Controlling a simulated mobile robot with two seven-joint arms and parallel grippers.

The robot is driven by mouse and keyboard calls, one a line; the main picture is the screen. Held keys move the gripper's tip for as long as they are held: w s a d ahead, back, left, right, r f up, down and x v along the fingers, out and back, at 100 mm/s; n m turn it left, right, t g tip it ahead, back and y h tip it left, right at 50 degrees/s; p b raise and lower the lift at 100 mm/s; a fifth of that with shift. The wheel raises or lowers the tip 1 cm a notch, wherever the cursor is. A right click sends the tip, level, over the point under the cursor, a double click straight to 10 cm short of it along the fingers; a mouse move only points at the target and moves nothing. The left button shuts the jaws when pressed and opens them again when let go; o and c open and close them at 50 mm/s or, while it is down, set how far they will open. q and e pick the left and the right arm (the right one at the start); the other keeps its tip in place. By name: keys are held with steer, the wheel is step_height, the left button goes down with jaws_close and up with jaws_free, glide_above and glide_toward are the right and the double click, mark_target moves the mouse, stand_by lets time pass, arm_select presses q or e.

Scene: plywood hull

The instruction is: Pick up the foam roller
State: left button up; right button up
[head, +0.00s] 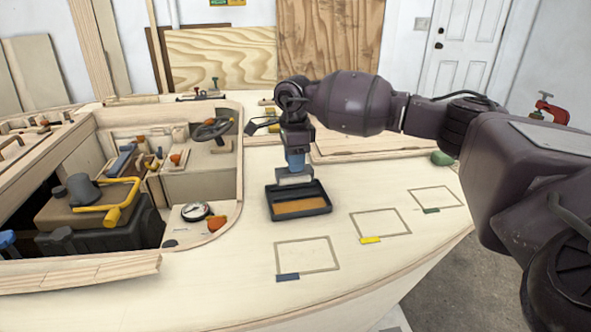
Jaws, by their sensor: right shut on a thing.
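My right gripper (296,148) points down above the deck, left of the picture's right-hand arm. It is shut on the foam roller (294,177), which appears as a blue upper part with a pale grey block below. The roller hangs at the back edge of a black tray (272,213) with an orange-brown inside. I cannot tell whether the roller touches the tray. The gripper hides the roller's top. My left gripper is not in view.
Three outlined rectangles lie on the deck, with blue (288,277), yellow (370,240) and green (431,210) tabs. Left is an open cockpit with a steering wheel (212,129), a round gauge (196,211) and a yellow bent handle (113,213). The deck's front is clear.

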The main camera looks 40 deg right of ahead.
step_height(320, 180, up, 17)
steer(key=p, duration=0.2)
steer(key=shift+f, duration=0.15)
steer(key=o, duration=0.3)
steer(key=shift+c, duration=0.7)
